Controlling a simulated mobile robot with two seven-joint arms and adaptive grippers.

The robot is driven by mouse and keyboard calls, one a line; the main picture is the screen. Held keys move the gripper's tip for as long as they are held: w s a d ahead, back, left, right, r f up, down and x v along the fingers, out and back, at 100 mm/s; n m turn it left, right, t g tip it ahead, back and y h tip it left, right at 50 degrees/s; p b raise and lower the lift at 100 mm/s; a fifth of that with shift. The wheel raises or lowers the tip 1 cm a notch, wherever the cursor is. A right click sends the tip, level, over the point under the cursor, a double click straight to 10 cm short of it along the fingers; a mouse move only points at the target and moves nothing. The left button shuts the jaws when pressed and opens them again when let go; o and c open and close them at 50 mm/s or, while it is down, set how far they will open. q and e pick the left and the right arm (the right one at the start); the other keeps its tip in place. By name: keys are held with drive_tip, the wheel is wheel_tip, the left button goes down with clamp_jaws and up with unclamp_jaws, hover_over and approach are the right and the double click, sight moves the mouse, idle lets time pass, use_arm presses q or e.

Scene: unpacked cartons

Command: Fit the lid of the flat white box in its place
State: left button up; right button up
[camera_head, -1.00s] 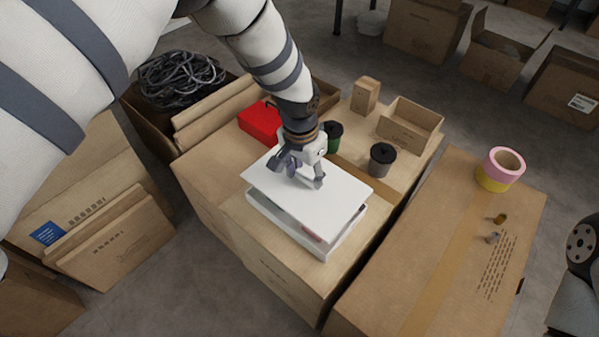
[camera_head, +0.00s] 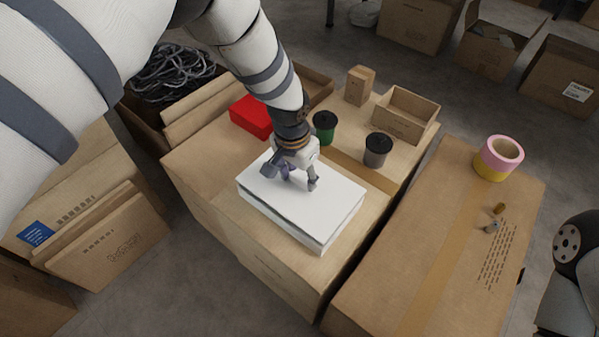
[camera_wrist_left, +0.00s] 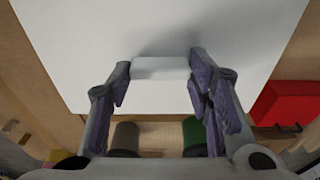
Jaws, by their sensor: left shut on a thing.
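The flat white box (camera_head: 286,228) sits on a large carton. Its white lid (camera_head: 335,203) lies level over it, edges nearly lined up, with a thin dark line between them along the near side. I cannot tell if the lid is fully seated. My left gripper (camera_head: 292,180) points down at the middle of the lid and is shut on its raised white handle. In the left wrist view the handle (camera_wrist_left: 160,68) is between the fingers, and the lid (camera_wrist_left: 85,35) fills most of the picture and hides the box. My right gripper is not in view.
Behind the box stand a red box (camera_head: 250,117), a green pot (camera_head: 324,127), a grey pot (camera_head: 377,150) and a small open carton (camera_head: 404,117). A carton on the right bears pink and yellow tape rolls (camera_head: 498,158). A gap separates the two large cartons.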

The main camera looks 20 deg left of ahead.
use_arm(q)
drive_tip(key=shift+f, duration=0.15)
idle(0.3)
drive_tip(key=shift+f+b, duration=0.6)
drive_tip(key=shift+f, duration=0.4)
drive_tip(key=o, duration=1.3)
drive_tip(key=r, duration=0.4)
drive_tip(key=s+r, duration=0.1)
drive_tip(key=r, duration=0.7)
drive_tip(key=shift+s+a, duration=0.25)
drive_tip(key=shift+s, duration=0.05)
drive_tip(key=shift+f, duration=0.1)
